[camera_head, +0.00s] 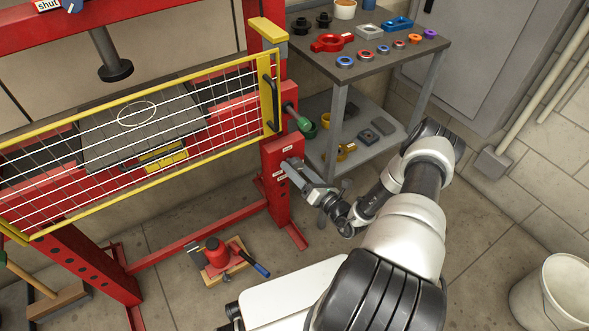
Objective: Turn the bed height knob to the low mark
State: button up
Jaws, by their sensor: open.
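The red press frame stands at left, and its front right post (277,190) carries small white labels. My gripper (293,169) reaches from the right to the labelled face of this post, its fingers open and close to the face. The bed height knob cannot be made out for certain; the gripper covers part of the labelled face, and the marks are too small to read. A green ball-ended handle (302,122) sticks out of the post above the gripper. The press bed (140,130) shows behind the yellow-framed mesh guard (60,117).
A grey cart (365,65) with rings and red and blue parts stands behind my gripper. A red bottle jack (215,252) sits on a wooden board on the floor. A white bucket (560,292) stands at lower right. The floor between is mostly clear.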

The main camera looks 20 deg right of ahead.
jog(key=shift+x, duration=0.9)
jog(key=shift+c, duration=0.4)
jog(key=c, duration=0.9)
jog(key=shift+c, duration=0.2)
